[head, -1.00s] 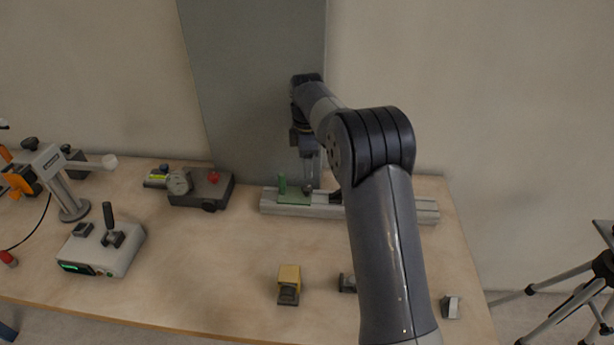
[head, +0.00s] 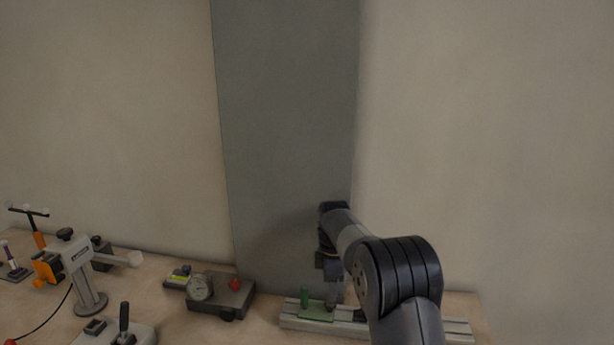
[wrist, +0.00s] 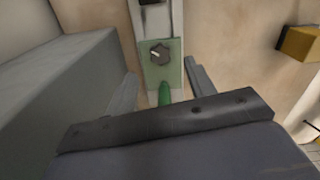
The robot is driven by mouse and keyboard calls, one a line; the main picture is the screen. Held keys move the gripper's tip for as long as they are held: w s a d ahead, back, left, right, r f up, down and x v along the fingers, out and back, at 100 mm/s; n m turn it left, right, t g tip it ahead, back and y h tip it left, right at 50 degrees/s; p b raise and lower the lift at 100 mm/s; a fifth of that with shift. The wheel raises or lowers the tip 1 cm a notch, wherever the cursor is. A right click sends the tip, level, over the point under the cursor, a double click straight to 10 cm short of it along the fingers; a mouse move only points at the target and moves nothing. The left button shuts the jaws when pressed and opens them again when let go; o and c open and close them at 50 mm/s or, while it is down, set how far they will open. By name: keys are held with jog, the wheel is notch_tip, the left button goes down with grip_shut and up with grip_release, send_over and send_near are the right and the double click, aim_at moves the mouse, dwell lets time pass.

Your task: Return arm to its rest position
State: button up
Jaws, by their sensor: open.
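My gripper (head: 333,296) points down over the pale rail at the back of the bench. In the wrist view my gripper (wrist: 161,70) has its two fingers apart, with nothing held between them. Below it is a green plate (head: 316,312) with a green post (head: 304,295) at its left end. The wrist view shows the green plate (wrist: 161,72) with a dark round knob (wrist: 160,54) between the fingertips in the picture; whether they touch it I cannot tell. My arm reaches forward from the lower right, its elbow bent, hiding part of the rail.
The rail (head: 455,328) runs along the wall. Left of it are a dark box with a dial gauge (head: 201,287) and red knob, then a grey stand (head: 88,285) and a joystick box (head: 118,335). A yellow block (wrist: 300,44) shows in the wrist view.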

notch_tip(320, 180, down, 6)
jog(key=shift+r, duration=0.15)
jog(key=shift+r, duration=0.1)
dwell(0.5)
notch_tip(320, 180, up, 11)
notch_tip(320, 180, down, 11)
jog(key=shift+r, duration=0.1)
jog(key=shift+f+m, duration=0.25)
jog(key=shift+m, duration=0.05)
jog(key=m+b, duration=0.1)
jog(key=m, duration=0.5)
jog(key=m+b, duration=0.2)
jog(key=m, duration=0.4)
jog(key=shift+b, duration=0.35)
notch_tip(320, 180, up, 11)
jog(key=shift+m, duration=0.3)
